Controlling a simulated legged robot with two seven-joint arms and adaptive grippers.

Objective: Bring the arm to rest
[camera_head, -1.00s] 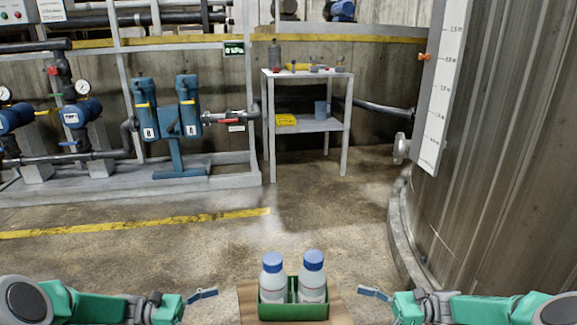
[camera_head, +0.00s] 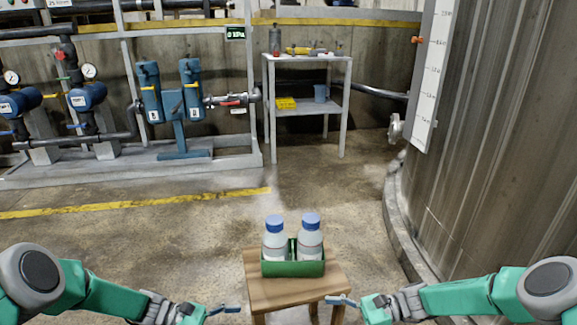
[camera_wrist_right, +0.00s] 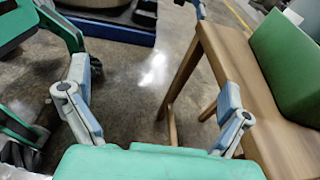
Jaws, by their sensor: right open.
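My right gripper (camera_head: 338,300) is by the right front of a wooden stool (camera_head: 335,283). Two white bottles (camera_head: 275,245) (camera_head: 310,243) with blue caps stand upright in the green holder (camera_head: 293,269) on the stool.
A large tank (camera_head: 490,150) with a level scale rises at the right. Blue filters and pumps (camera_head: 170,105) on a skid stand at the back left. A shelf table (camera_head: 308,112) with tools is at the back. The floor (camera_head: 150,245) between is open.

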